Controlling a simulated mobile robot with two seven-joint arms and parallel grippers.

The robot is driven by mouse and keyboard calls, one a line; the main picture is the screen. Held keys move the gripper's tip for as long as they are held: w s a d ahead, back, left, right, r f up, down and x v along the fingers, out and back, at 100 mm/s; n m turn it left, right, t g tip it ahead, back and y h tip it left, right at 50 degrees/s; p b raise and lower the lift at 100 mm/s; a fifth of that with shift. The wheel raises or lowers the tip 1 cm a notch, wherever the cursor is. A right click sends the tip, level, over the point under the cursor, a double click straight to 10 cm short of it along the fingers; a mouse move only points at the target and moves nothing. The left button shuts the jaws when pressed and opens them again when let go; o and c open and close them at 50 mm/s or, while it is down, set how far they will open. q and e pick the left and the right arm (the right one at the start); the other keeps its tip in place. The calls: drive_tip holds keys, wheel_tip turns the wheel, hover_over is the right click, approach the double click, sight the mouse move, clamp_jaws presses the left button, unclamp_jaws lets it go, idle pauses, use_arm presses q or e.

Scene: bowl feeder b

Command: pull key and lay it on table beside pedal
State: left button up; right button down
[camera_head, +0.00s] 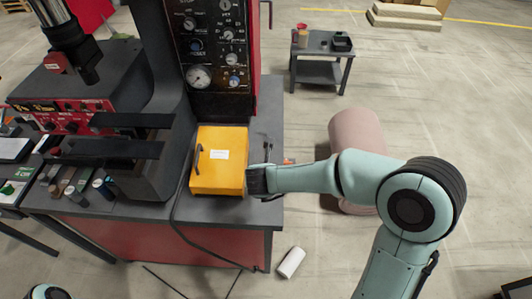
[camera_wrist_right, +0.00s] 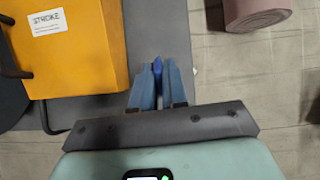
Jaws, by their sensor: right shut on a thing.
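My right gripper (camera_head: 258,181) is just right of the yellow box (camera_head: 222,175), over the right edge of the grey table. In the right wrist view the gripper (camera_wrist_right: 158,72) has its two blue fingers shut on a narrow dark blue thing (camera_wrist_right: 157,69), which I take for the key. Little of it shows between the fingers. The yellow box (camera_wrist_right: 84,65) is left of the fingers there, with a label reading STROKE and a black handle. I cannot tell which thing is the pedal. My left gripper is not in view.
A black control panel with gauges (camera_head: 215,45) stands behind the yellow box. A dark press (camera_head: 140,165) is at left. A pink cylinder (camera_head: 357,140) stands on the floor at right. The grey tabletop (camera_wrist_right: 160,25) has a bare strip right of the box.

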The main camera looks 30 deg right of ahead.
drive_tip(key=shift+s+f, duration=0.15)
wheel_tip(320, 180, down, 4)
drive_tip(key=b, duration=0.3)
drive_tip(key=shift+f, duration=0.15)
use_arm(q)
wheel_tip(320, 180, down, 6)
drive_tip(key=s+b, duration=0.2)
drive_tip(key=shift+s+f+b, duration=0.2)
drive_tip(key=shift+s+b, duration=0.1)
drive_tip(key=shift+b, duration=0.1)
use_arm(e)
drive_tip(key=shift+f, duration=1.3)
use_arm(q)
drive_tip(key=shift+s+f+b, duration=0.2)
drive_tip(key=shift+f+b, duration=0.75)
use_arm(e)
drive_tip(key=shift+f, duration=1.1)
drive_tip(key=c, duration=1.1)
unclamp_jaws()
